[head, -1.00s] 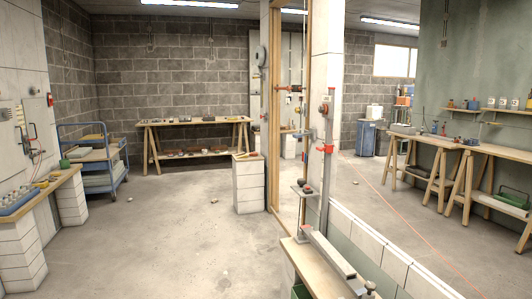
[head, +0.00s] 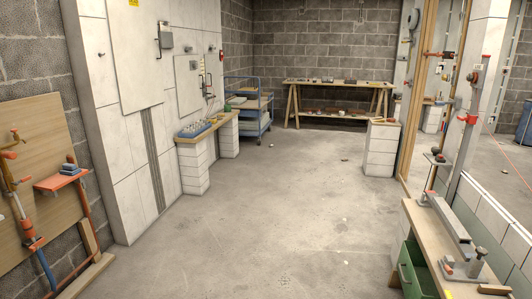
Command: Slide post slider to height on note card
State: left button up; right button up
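A tall grey post (head: 463,160) stands at the right, behind a wooden bench. I cannot tell which of these is the task's post slider. No note card can be made out. Neither of my grippers is in view.
A wooden bench (head: 425,225) with a green bin (head: 412,270) and a long grey bar stands at the front right. A low ledge (head: 205,130), a blue cart (head: 228,84) and a trestle table (head: 340,83) are farther back.

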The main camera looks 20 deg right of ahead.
aim_at(470, 119)
jog(key=z, duration=0.4)
jog(key=i, duration=2.6)
jog(key=z, duration=0.8)
jog(key=i, duration=2.15)
jog(key=z, duration=2.3)
jog(key=i, duration=1)
jog(key=z, duration=0.95)
